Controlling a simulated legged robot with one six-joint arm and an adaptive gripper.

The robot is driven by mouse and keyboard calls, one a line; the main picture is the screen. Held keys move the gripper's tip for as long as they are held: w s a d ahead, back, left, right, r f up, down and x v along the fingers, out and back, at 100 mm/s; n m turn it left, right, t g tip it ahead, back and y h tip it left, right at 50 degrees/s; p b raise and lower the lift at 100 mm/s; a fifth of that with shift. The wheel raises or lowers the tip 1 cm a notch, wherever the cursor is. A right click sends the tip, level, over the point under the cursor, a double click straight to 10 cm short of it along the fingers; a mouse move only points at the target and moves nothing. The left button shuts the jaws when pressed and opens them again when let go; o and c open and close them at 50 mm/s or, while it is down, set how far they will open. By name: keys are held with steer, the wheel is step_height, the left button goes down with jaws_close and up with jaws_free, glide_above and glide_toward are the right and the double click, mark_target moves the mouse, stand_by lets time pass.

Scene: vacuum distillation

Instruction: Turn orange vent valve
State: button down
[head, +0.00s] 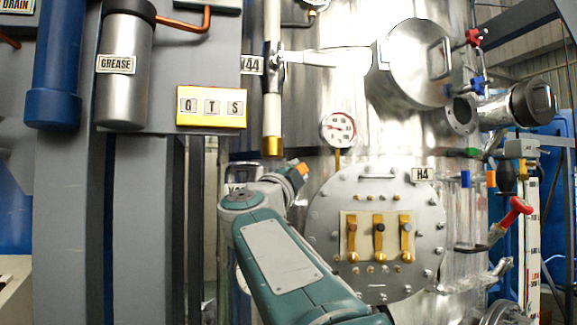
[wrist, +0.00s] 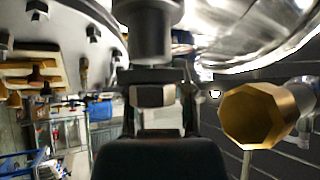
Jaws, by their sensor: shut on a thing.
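An orange piece (head: 299,170), seemingly the handle of the orange vent valve, shows at the far end of my arm in the head view, below and right of a brass pipe end. Its lower part is hidden behind the arm. My gripper (wrist: 158,97) shows at the middle of the wrist view, closed around a part at the lower end of a dark upright cylinder (wrist: 151,30). The held part is mostly hidden, and no orange shows there. My gripper's fingers are hidden in the head view.
The brass pipe end (head: 272,146) hangs close by; it also shows right of my gripper in the wrist view (wrist: 262,115). A dial gauge (head: 338,129) and the round H4 hatch (head: 325,220) are on the steel tank to the right. Grey columns stand left.

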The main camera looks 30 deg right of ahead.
steer(key=shift+s+d+f+m+g+y, duration=0.1)
steer(key=shift+d+f+m+g+y, duration=0.1)
steer(key=shift+f+m+g+y, duration=0.45)
steer(key=shift+d+f+m+g+y, duration=0.25)
steer(key=shift+f+m+g, duration=0.45)
steer(key=shift+m, duration=0.6)
steer(key=shift+s+d+f+m+g+y, duration=0.15)
steer(key=shift+f+m+g+y, duration=0.4)
steer(key=shift+f+m, duration=0.35)
steer(key=shift+w, duration=0.15)
steer(key=shift+c, duration=2.4)
jaws_free()
steer(key=v, duration=1.2)
